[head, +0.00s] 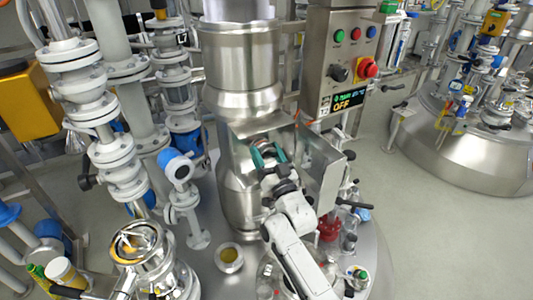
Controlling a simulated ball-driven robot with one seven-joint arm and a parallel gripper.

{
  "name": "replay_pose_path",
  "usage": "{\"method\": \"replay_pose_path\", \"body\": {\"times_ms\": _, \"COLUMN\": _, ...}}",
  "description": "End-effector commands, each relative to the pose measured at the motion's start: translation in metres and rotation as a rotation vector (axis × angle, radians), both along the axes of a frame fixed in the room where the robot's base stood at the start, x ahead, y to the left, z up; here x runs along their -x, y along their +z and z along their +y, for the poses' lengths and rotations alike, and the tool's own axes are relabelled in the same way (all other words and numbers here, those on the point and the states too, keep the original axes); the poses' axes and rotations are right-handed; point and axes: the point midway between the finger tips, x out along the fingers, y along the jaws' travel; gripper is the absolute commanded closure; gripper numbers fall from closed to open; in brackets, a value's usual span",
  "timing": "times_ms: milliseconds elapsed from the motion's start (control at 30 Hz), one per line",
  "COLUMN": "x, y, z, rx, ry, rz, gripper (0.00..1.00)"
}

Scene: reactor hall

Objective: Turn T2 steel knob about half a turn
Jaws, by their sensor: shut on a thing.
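The steel knob (262,146) is a small, round, shiny piece inside an open steel housing (321,160) on the front of the tall steel column. My gripper (268,155) has teal fingers, which reach into this housing from below. One finger is on each side of the knob, and they are shut on it. My white arm comes up from the bottom of the view and hides the lower part of the housing. The knob's markings and angle are too small to tell.
A control box (342,60) with coloured buttons and a display reading OFF hangs at upper right. White flanged pipes (105,130) crowd the left. An open steel vessel (140,243) stands at lower left. A black-handled lever (354,204) juts out right of my arm. Open floor lies further right.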

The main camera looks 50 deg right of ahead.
Motion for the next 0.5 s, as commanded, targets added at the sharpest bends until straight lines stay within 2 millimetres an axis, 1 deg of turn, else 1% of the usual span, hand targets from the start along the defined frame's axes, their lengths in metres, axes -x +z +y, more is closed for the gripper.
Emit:
{"method": "replay_pose_path", "body": {"times_ms": 33, "x": 0.0001, "y": -0.0001, "z": -0.0001, "rx": 0.000, "ry": 0.000, "rz": 0.000, "gripper": 0.57}}
{"method": "replay_pose_path", "body": {"times_ms": 133, "x": 0.0001, "y": -0.0001, "z": -0.0001, "rx": 0.000, "ry": 0.000, "rz": 0.000, "gripper": 0.67}}
{"method": "replay_pose_path", "body": {"times_ms": 167, "x": 0.0001, "y": -0.0001, "z": -0.0001, "rx": 0.000, "ry": 0.000, "rz": 0.000, "gripper": 0.68}}
{"method": "replay_pose_path", "body": {"times_ms": 333, "x": -0.0003, "y": 0.0034, "z": 0.0009, "rx": -0.032, "ry": 0.002, "rz": -0.010, "gripper": 0.68}}
{"method": "replay_pose_path", "body": {"times_ms": 500, "x": -0.0005, "y": 0.0078, "z": 0.0015, "rx": -0.147, "ry": 0.004, "rz": -0.042, "gripper": 0.68}}
